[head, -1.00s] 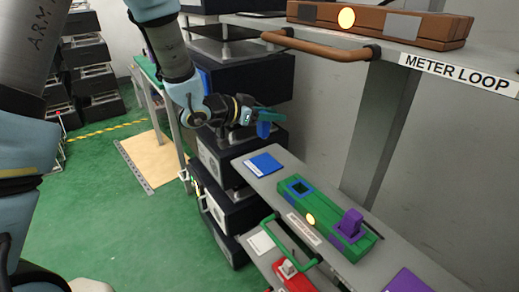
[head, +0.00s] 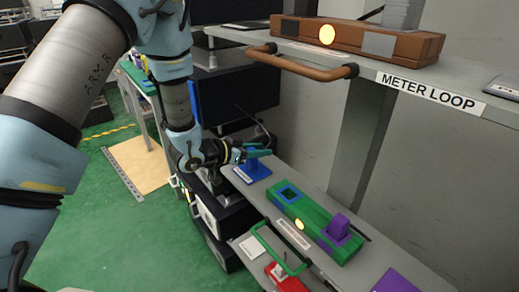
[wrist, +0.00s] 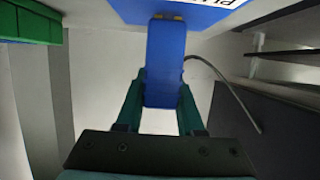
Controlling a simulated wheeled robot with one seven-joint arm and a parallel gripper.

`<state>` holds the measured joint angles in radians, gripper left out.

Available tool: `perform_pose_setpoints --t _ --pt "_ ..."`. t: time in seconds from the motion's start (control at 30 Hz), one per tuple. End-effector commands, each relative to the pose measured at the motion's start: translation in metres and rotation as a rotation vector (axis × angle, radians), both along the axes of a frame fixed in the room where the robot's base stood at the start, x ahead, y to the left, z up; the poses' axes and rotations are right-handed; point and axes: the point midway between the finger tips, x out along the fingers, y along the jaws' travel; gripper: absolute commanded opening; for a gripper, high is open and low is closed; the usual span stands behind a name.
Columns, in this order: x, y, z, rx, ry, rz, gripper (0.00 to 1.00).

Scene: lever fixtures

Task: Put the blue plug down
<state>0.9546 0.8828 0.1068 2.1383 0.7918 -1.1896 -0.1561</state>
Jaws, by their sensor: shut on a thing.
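The blue plug (head: 254,162) is upright in my gripper (head: 258,153), over the blue pad (head: 250,175) at the left end of the grey shelf. In the wrist view the blue plug (wrist: 165,65) is between the two green fingers (wrist: 160,95), which are shut on it. Its gold-tipped end is at the blue pad (wrist: 125,8), which bears part of a white label. I cannot tell whether plug and pad touch.
Right of the pad is a green block (head: 313,222) with an empty blue-rimmed socket (head: 289,192) and a purple plug (head: 337,227). A green handle (head: 280,255) is on the shelf front. A brown handle (head: 300,60) juts out above.

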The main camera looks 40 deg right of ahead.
Motion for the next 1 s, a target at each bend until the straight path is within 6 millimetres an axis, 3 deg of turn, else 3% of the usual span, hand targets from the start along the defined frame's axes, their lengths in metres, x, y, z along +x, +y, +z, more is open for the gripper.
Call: perform_pose_setpoints --t 0.17,0.2,0.43,0.77,1.0 --pt "0.000 0.000 -0.005 0.000 0.000 0.000 0.00" --pt "0.000 0.000 -0.003 0.000 0.000 0.000 0.41" --pt "0.000 0.000 -0.003 0.001 0.000 0.000 0.67" --pt "0.000 0.000 0.002 0.000 0.000 0.000 0.67" --pt "0.004 0.038 0.012 0.000 0.000 0.005 0.67"
